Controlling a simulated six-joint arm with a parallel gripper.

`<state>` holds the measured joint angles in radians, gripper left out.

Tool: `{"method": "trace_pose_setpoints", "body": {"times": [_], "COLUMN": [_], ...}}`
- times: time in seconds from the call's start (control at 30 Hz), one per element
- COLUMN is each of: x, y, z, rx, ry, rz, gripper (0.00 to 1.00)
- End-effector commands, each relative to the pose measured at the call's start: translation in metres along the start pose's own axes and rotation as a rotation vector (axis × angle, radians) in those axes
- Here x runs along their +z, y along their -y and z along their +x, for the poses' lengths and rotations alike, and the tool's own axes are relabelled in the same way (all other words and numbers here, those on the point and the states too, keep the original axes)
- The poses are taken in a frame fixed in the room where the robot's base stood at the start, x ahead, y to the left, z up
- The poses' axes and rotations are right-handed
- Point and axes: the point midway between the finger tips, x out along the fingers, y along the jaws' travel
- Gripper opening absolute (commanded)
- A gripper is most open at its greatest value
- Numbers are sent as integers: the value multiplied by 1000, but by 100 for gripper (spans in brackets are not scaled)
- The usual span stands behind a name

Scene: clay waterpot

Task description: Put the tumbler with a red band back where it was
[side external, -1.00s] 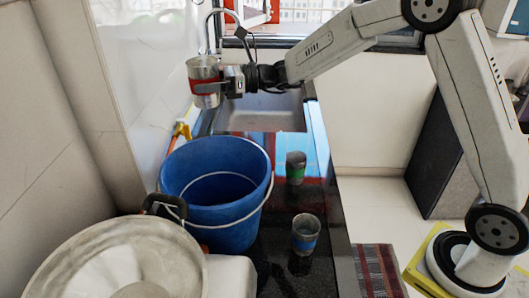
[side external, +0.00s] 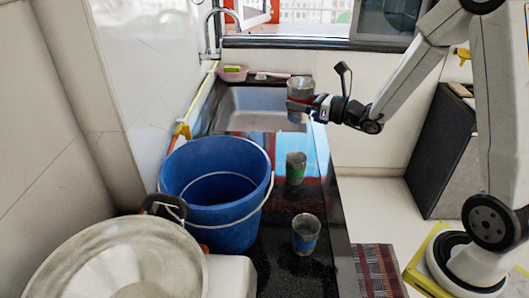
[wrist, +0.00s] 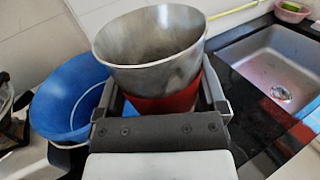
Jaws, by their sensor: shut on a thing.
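The metal tumbler with a red band (side external: 300,88) is upright in my gripper (side external: 302,104), near the right front corner of the sink. My gripper is shut on it around the red band. In the wrist view the tumbler (wrist: 150,50) fills the middle, its open mouth facing up and no contents visible. It looks raised above the counter, but its exact height is hard to tell. A tumbler with a green band (side external: 296,168) stands on the dark counter nearer the camera. A tumbler with a blue band (side external: 305,235) stands closer still.
A large blue bucket (side external: 215,190) stands left of the two standing tumblers. Dark counter (side external: 278,205) is bare between bucket and tumblers.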

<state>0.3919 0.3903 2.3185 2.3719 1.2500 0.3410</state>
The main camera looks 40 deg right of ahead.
Motion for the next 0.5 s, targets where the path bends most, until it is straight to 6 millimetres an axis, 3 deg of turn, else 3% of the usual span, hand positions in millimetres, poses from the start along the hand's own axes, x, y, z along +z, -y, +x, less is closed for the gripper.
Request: {"method": "trace_pose_setpoints", "body": {"times": [0.5], "x": [-3], "y": [4], "z": [-8], "rx": [-30], "ry": [3], "rz": [0], "gripper": [30]}}
